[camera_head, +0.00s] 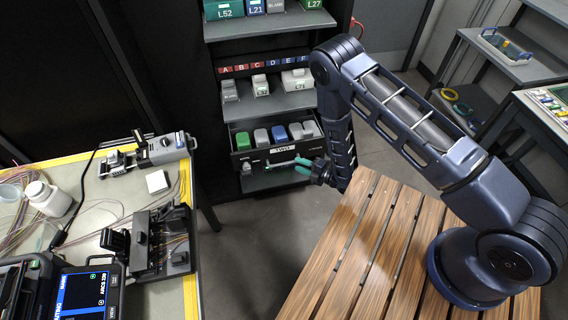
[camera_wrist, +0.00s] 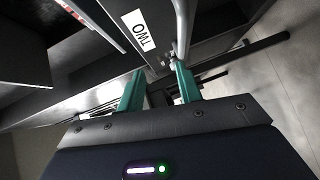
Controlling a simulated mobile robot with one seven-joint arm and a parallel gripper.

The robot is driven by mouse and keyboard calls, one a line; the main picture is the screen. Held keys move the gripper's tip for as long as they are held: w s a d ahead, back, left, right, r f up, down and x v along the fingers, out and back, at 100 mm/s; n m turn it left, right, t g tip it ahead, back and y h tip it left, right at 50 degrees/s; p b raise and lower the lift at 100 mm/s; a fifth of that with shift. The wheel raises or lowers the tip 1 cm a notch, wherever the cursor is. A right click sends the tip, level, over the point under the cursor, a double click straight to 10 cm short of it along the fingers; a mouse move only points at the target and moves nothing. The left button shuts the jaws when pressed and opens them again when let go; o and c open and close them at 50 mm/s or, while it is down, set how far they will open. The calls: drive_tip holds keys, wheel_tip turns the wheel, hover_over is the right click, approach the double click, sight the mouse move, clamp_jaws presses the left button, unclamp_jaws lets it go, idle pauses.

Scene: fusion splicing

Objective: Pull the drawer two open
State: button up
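Drawer two (camera_head: 242,159) is in the dark cabinet in the head view, with a white TWO label (camera_head: 283,149) on its front. Its front stands forward of the shelf above, and the bins inside show from above; how far out it is I cannot tell exactly. A pale bar handle (camera_head: 280,164) is on the front. My gripper (camera_head: 302,167) is at the handle's right end, its teal fingers apart. In the wrist view my gripper (camera_wrist: 158,82) shows a clear gap between the fingers; the handle (camera_wrist: 181,25) ends close to the right finger. Contact is unclear.
Green, grey and blue bins (camera_head: 262,137) sit in the drawer. Shelves with labelled bins (camera_head: 260,88) are above it, and a lower shelf (camera_head: 262,182) is beneath. A cluttered workbench (camera_head: 110,195) is at left, and a slatted wooden table (camera_head: 350,250) under my arm. Bare floor lies between.

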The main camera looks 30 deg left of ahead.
sight(284, 163)
wheel_tip(284, 163, down, 4)
drive_tip(key=d, duration=0.2)
drive_tip(key=a, duration=0.7)
drive_tip(key=a+f, duration=0.1)
drive_tip(key=a, duration=0.2)
drive_tip(key=shift+w+a+f, duration=0.1)
drive_tip(key=shift+w+a, duration=0.1)
drive_tip(key=shift+a, duration=0.2)
drive_tip(key=shift+c, duration=0.2)
clamp_jaws()
